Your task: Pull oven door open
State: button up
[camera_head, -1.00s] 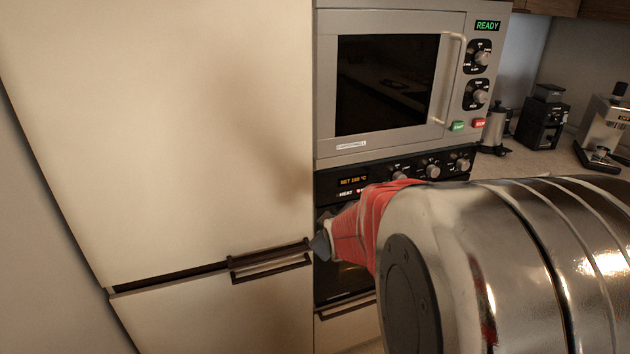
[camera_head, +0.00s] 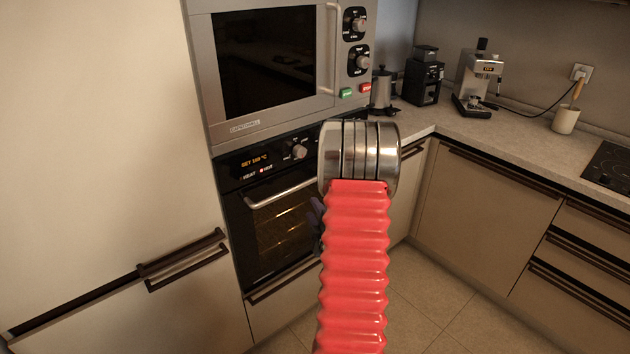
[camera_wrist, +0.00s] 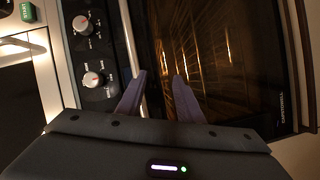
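The oven (camera_head: 270,225) is built in below the microwave, and its dark glass door looks shut. The oven handle (camera_head: 280,195) is a pale bar across the top of the door. In the wrist view the handle (camera_wrist: 131,40) runs up the picture between the knob panel and the glass. My gripper (camera_wrist: 162,75) is in front of the door with its two dark fingers apart and nothing visible held between them. The left finger appears to overlap the handle's line; contact cannot be told. In the head view my arm hides most of the gripper.
The microwave (camera_head: 265,60) sits above the oven. A tall pale cabinet (camera_head: 100,130) stands left, with a dark handle (camera_head: 185,265). The counter (camera_head: 530,140) on the right carries a coffee machine (camera_head: 478,80). The tiled floor (camera_head: 420,300) on the right is clear.

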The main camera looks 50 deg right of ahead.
aim_at(315, 180)
jog(key=s+n+t, duration=0.1)
jog(key=s+d+r+t+h, duration=0.1)
jog(key=s+n+h, duration=0.1)
jog(key=s, duration=0.1)
jog(key=shift+d+r+n+t, duration=0.15)
jog(key=shift+d+n+t, duration=0.15)
jog(key=shift+t, duration=0.1)
jog(key=shift+w, duration=0.1)
jog(key=x, duration=1.3)
jog(key=shift+w+d, duration=0.2)
jog(key=shift+w, duration=0.1)
grip_shut()
